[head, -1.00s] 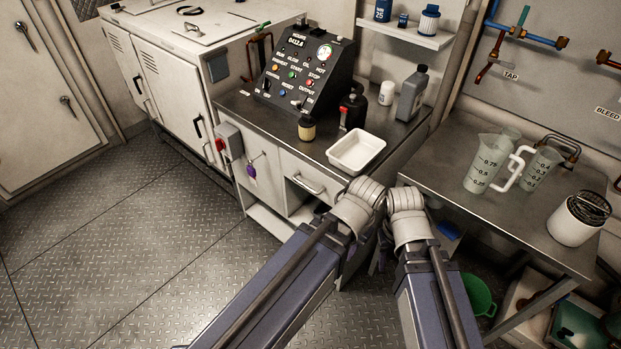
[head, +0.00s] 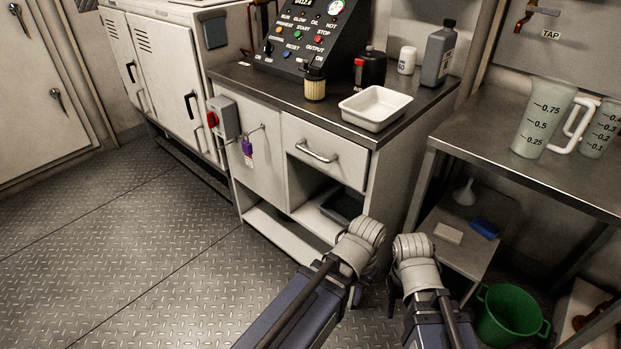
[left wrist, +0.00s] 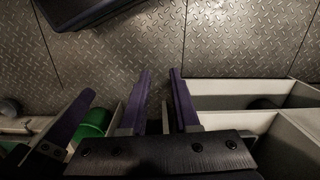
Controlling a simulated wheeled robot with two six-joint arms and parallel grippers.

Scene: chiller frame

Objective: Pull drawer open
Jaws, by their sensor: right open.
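The drawer (head: 345,155) is a pale front panel under the right part of the worktop in the head view, and it looks shut. Its metal bar handle (head: 316,152) is in plain sight, with no gripper on it. My left gripper (left wrist: 161,72) shows in the left wrist view with its purple fingers apart and bare floor between them. In the head view my left arm's wrist hides most of it, low and in front of the cabinet's open shelf. My right gripper is mostly hidden behind its wrist; a purple finger (left wrist: 76,115) at left in the left wrist view seems its own.
The steel worktop (head: 330,110) bears a white tray (head: 375,108), a control panel (head: 300,40) and bottles. A padlock (head: 248,147) hangs on the cabinet door. A steel table (head: 500,165) stands at right, with a green bucket (head: 510,315) below. The floor at left is clear.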

